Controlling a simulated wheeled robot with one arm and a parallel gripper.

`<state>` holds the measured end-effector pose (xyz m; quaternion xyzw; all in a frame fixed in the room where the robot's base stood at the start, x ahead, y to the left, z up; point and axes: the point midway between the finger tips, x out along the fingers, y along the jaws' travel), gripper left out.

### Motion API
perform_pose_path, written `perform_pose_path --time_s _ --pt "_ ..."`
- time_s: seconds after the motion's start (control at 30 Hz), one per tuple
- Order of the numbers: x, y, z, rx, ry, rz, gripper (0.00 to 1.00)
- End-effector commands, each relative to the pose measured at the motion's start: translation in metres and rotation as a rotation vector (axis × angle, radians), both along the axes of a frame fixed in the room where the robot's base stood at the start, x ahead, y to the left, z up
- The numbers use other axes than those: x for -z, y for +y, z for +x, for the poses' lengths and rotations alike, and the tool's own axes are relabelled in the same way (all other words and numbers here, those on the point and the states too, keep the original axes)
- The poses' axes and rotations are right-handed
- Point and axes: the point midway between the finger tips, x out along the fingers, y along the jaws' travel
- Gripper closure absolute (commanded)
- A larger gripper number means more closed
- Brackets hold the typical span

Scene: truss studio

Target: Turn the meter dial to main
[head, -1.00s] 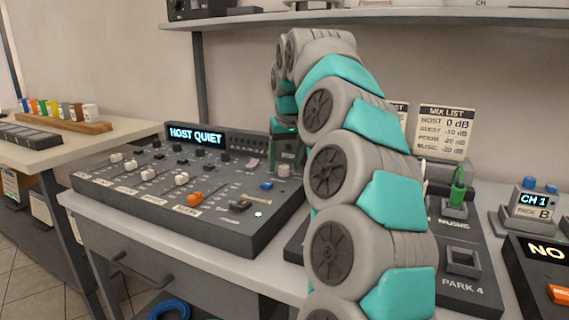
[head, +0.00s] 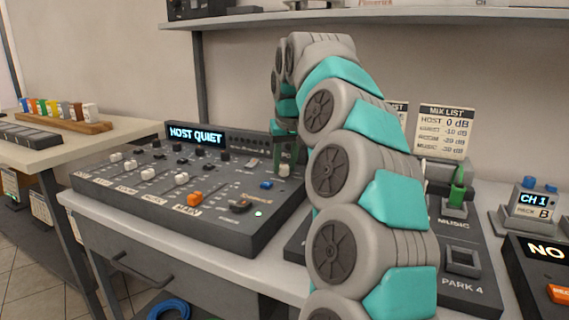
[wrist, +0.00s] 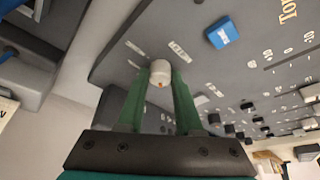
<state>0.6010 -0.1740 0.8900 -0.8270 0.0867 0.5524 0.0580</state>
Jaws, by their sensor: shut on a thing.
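The meter dial, a small pale knob (wrist: 159,70) with an orange mark, sits on the dark grey mixing console between my gripper's green fingers in the wrist view. In the head view the knob (head: 284,170) shows at the console's right rear. My gripper (wrist: 160,80) is shut on it; in the head view my gripper (head: 287,158) is partly hidden by my arm. White labels lie on the panel by the dial, too small and tilted to read. The console (head: 130,190) has a screen (head: 195,135) reading HOST QUIET.
My arm hides much of the right bench. A parking panel (head: 470,285) and a CH 1 pack (head: 533,205) stand there.

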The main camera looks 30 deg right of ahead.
Motion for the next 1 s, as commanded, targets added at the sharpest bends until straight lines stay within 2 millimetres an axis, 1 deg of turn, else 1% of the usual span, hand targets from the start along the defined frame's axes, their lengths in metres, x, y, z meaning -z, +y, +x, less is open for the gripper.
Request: perform_pose_path --time_s 0.73,1.0 --pt "0.0001 -0.0002 -0.0001 -0.013 0.001 0.0 1.0" --pt "0.0004 -0.0006 -0.0002 -0.056 0.001 0.002 1.0"
